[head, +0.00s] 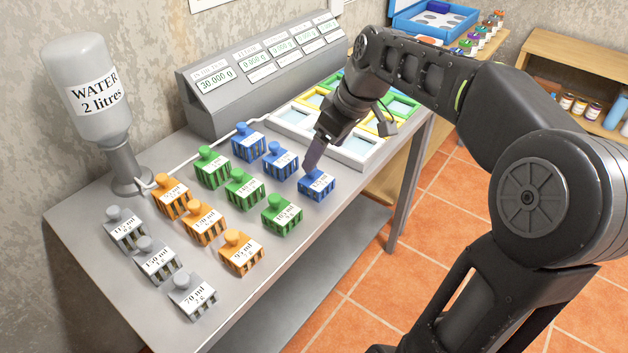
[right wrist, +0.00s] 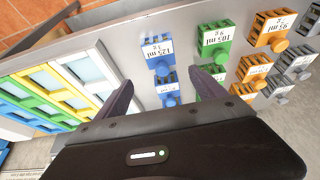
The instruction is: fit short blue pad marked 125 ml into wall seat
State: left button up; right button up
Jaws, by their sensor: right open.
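The short blue pad marked 125 ml (head: 317,186) stands upright on the table, at the front end of the blue row. In the right wrist view its label faces me on the blue pad (right wrist: 158,50), beyond my fingertips. My right gripper (head: 314,157) is open, pointing down just above and behind this pad. Its two fingers (right wrist: 163,92) are spread in the wrist view with nothing held. A seat board (head: 352,151) with white, yellow, green and blue framed recesses lies behind the gripper; my arm hides part of it. I cannot tell which recess is the wall seat. My left gripper is not in view.
Green pads (head: 243,189), orange pads (head: 203,222) and grey pads (head: 157,260) stand close by in rows. A scale console (head: 262,75) runs along the wall. A water bottle (head: 95,95) stands at the left. The table's front right edge is clear.

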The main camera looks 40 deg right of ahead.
aim_at(316, 180)
jog(key=shift+x, duration=1.35)
jog(key=x, duration=0.5)
jog(key=shift+a+f, duration=0.1)
jog(key=shift+c, duration=0.2)
jog(key=c, duration=1.4)
